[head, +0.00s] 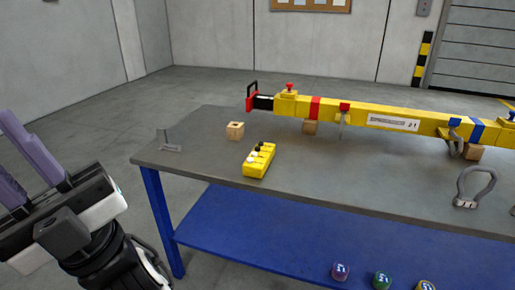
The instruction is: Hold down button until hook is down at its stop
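A yellow control box (257,168) lies on the grey table top (330,180) near its left end. It has a white button and black buttons on its upper face; any markings are too small to read. No hoist hook can be clearly made out in this view. My gripper (14,160) is at the left edge, in front of the table and well apart from the box. Its two purple fingers stand apart with nothing seen between them, and their ends are partly cut off by the picture edge.
A long yellow beam (390,119) rests on wooden blocks along the back of the table. A wooden block (235,131), a grey bracket (170,146) and a grey shackle (476,188) also lie there. Coloured pieces (382,281) sit on the blue lower shelf (290,255). Floor left of the table is clear.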

